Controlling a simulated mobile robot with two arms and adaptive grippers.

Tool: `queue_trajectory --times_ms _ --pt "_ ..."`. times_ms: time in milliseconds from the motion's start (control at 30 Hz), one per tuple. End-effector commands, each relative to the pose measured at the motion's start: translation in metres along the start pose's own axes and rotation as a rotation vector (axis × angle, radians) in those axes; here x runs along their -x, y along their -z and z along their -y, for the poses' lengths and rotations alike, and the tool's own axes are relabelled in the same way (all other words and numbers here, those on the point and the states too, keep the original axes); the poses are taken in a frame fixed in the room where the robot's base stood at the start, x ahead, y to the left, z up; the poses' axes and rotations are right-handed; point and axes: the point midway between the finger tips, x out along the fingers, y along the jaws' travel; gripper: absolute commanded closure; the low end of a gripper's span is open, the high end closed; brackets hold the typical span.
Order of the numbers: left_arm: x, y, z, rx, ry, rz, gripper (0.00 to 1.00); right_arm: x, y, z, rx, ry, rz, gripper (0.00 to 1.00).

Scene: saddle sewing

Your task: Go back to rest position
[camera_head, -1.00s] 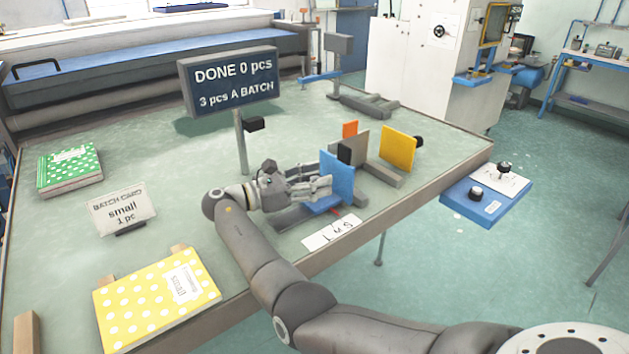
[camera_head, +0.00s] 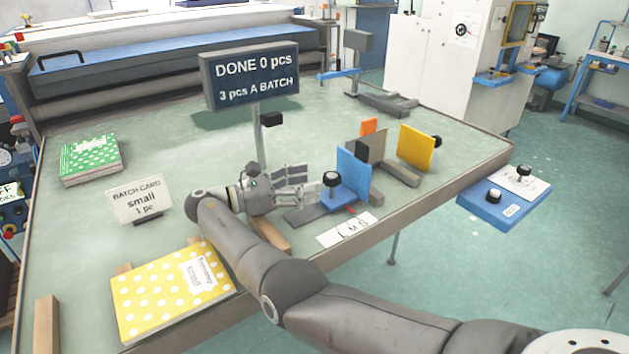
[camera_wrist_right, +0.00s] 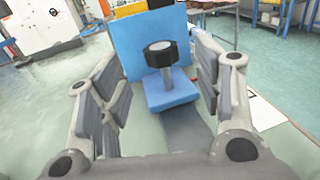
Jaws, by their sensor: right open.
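My right gripper (camera_head: 296,187) is open and empty above the table, just left of a blue stop block (camera_head: 345,190) with an upright blue plate and a black knob (camera_head: 331,179). In the right wrist view the open fingers (camera_wrist_right: 165,95) stand on both sides of the black knob (camera_wrist_right: 161,54), apart from it, with the blue plate (camera_wrist_right: 147,40) behind. My right arm reaches over the table's front edge. My left gripper is not in view.
A yellow plate (camera_head: 416,148), an orange piece (camera_head: 369,126) and a grey block stand beyond the blue stop. A sign post (camera_head: 258,135), batch card (camera_head: 140,199), yellow dotted book (camera_head: 170,295) and green dotted book (camera_head: 91,158) are on the table (camera_head: 190,150). A blue control box (camera_head: 505,200) juts from the right edge.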

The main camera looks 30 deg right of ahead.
Motion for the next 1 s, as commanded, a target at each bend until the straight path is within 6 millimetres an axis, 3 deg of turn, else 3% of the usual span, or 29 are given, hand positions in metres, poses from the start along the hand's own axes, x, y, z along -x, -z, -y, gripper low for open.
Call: queue_trajectory --times_ms 667,1000 --pt "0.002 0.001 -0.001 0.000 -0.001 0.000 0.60 0.005 -0.002 0.000 -0.001 0.000 0.001 0.40" --pt "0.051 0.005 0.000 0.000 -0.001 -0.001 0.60 0.005 -0.052 0.000 -0.001 0.000 0.001 0.40"
